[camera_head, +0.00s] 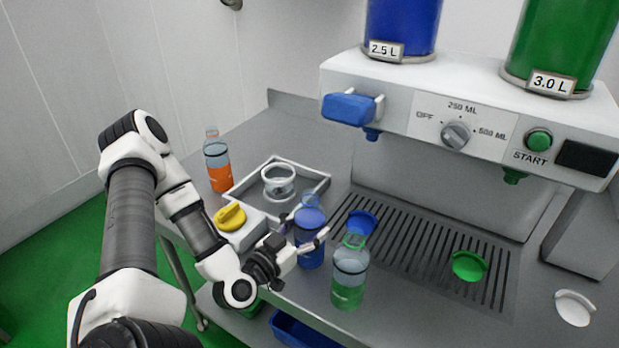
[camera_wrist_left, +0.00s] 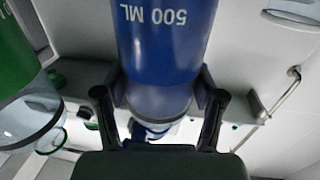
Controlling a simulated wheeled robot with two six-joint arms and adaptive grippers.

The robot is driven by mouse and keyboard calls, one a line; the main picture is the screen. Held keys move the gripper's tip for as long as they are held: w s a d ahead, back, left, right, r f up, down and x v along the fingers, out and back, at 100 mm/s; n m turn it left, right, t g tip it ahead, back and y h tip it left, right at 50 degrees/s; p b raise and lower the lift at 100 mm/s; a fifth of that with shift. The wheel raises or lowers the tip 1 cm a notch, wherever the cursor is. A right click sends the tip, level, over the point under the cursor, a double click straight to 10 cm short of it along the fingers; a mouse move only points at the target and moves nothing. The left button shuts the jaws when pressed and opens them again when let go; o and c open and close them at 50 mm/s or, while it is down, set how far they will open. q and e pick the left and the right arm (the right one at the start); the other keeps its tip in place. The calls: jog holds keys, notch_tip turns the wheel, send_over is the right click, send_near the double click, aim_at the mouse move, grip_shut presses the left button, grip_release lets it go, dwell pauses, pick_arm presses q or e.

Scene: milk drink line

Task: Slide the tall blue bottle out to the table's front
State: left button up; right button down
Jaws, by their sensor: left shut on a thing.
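The tall blue bottle (camera_head: 311,240) stands upright on the steel table (camera_head: 300,300) near its front edge, with a clear upper part and blue liquid below. My left gripper (camera_head: 308,238) is shut on it, its fingers on either side of the body. In the left wrist view the blue bottle (camera_wrist_left: 165,45) fills the space between the fingers of the left gripper (camera_wrist_left: 160,105), and its print reads 500 ML upside down. My right gripper is not in view.
A green bottle (camera_head: 348,275) stands close right of the blue one. A dispenser (camera_head: 480,130) stands over a slotted drain with blue (camera_head: 362,221) and green (camera_head: 468,266) pieces.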

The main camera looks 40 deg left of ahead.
aim_at(297, 233)
pick_arm(q)
jog(key=s+p, duration=0.2)
jog(key=s, duration=0.1)
jog(key=shift+s+a+r, duration=0.2)
jog(key=shift+s, duration=0.1)
jog(key=shift+s+f+p, duration=0.1)
jog(key=shift+s+p, duration=0.2)
jog(key=shift+s, duration=0.15)
jog(key=shift+w+f, duration=0.1)
jog(key=o, duration=1.7)
jog(key=shift+o, duration=0.2)
jog(key=s+p, duration=0.1)
jog(key=s, duration=0.6)
jog(key=shift+d+p, duration=0.4)
